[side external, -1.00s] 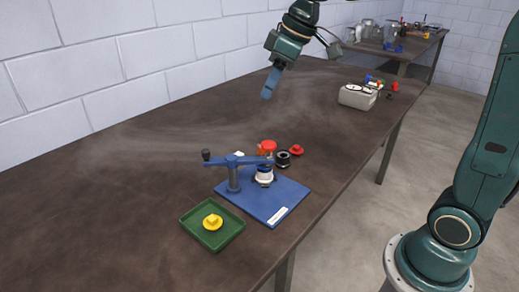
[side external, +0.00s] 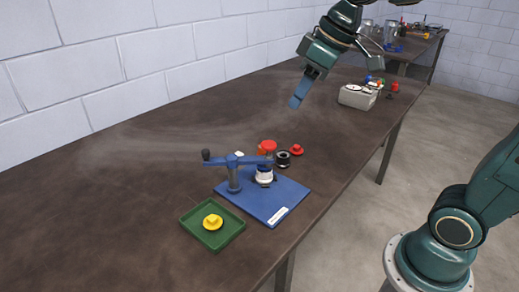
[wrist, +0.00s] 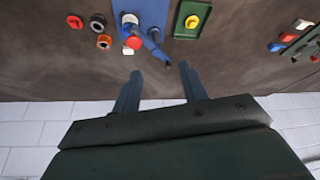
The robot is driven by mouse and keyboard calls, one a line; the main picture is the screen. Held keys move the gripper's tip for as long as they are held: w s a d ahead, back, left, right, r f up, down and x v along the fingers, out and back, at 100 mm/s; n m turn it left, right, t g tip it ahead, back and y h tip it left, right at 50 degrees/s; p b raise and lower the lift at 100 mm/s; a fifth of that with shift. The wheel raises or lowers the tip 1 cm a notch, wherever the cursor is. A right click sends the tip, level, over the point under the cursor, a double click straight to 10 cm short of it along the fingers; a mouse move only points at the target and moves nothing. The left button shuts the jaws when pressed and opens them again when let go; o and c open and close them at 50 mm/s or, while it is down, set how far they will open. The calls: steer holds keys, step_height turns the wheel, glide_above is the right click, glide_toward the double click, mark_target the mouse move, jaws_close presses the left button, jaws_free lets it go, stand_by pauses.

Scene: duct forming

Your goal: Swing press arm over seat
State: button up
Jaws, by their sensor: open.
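The press stands on a blue base plate (side external: 285,205), with an upright post (side external: 233,180) carrying the blue press arm (side external: 245,160). A black knob (side external: 206,154) is at the arm's left end; it also shows in the wrist view (wrist: 170,62). A white-and-blue seat (side external: 264,176) is on the plate by the arm's right end; whether the arm is directly over it is hard to tell. My gripper (side external: 296,104) is open and empty, above the table behind the press. In the wrist view its fingers (wrist: 160,72) are spread, apart from the press.
A green tray (side external: 232,235) with a yellow part (side external: 213,222) is in front of the press. A grey box (side external: 357,97) stands farther back. The left table area is clear.

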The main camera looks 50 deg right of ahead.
steer(key=shift+w, duration=0.2)
steer(key=c, duration=0.9)
steer(key=shift+w+a+r, duration=0.1)
steer(key=shift+w, duration=0.3)
jaws_close()
steer(key=w+d+f+n+g+y, duration=0.1)
steer(key=w+f+y, duration=0.1)
steer(key=w, duration=0.8)
steer(key=w+d+f+g+y, duration=0.1)
steer(key=w+f+y, duration=0.15)
steer(key=w, duration=0.75)
steer(key=w+d+f+n+y, duration=0.1)
steer(key=w+d+f, duration=0.1)
steer(key=d+f, duration=0.2)
step_height(320, 180, down, 3)
steer(key=shift+w+r+g, duration=0.15)
steer(key=shift+w+g, duration=0.25)
